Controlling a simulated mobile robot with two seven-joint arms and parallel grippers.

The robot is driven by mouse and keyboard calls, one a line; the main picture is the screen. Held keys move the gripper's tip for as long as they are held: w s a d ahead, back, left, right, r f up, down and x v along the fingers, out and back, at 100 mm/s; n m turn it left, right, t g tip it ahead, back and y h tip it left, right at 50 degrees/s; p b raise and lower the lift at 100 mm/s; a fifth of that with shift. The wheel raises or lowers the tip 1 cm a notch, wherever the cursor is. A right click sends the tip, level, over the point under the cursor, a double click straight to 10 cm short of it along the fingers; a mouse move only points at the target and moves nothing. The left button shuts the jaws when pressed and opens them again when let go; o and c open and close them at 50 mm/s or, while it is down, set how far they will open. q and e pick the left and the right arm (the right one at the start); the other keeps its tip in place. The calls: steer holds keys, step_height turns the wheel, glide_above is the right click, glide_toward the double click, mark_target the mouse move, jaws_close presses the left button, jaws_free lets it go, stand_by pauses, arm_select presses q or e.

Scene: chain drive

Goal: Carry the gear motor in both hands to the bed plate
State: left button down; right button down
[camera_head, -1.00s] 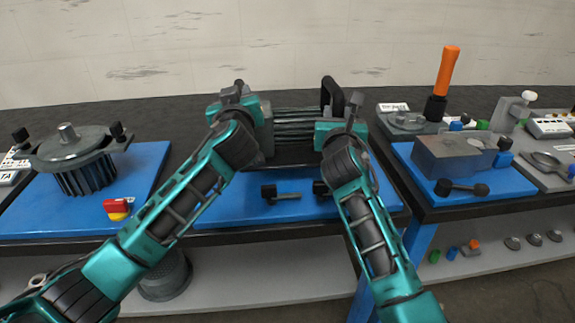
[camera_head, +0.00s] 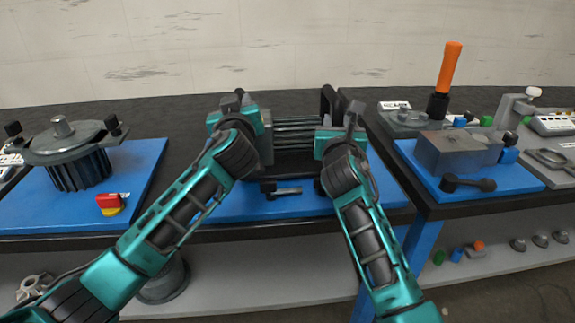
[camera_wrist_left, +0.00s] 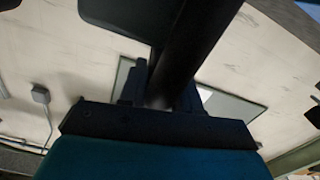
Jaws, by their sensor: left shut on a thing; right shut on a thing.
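The gear motor (camera_head: 297,132), a grey ribbed body with black handles at its two ends, is between my grippers at the middle of the head view. My left gripper (camera_head: 236,103) is shut on its left handle. The dark handle bar (camera_wrist_left: 190,50) crosses the left wrist view between the jaws. My right gripper (camera_head: 346,115) is shut on the right handle (camera_head: 329,101). The motor looks level above the back of the middle blue mat (camera_head: 235,207); its underside clearance is unclear. I cannot surely tell the bed plate apart; the motor and arms hide much of the middle.
A black-knobbed lever (camera_head: 283,190) lies on the middle mat. A finned round unit (camera_head: 75,155) and a red-yellow switch (camera_head: 110,204) stand at left. At right are a grey block (camera_head: 455,152) and an orange-handled tool (camera_head: 447,75).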

arm_select(q)
steer(key=shift+d+r, duration=0.15)
steer(key=shift+r, duration=0.1)
arm_select(e)
steer(key=shift+a+r, duration=0.1)
steer(key=shift+r, duration=0.05)
arm_select(q)
steer(key=c, duration=1.3)
jaws_free()
steer(key=shift+f, duration=0.55)
arm_select(e)
steer(key=c, duration=1.3)
jaws_free()
steer(key=shift+f, duration=0.55)
arm_select(q)
steer(key=o, duration=0.4)
steer(key=shift+s+r, duration=0.25)
steer(key=shift+c, duration=0.2)
arm_select(e)
steer(key=o, duration=0.3)
steer(key=shift+s+r, duration=0.2)
steer(key=shift+r, duration=0.05)
arm_select(q)
steer(key=shift+o, duration=0.8)
steer(key=shift+w+f, duration=0.1)
arm_select(e)
steer(key=shift+o, duration=1.1)
steer(key=shift+w, duration=0.1)
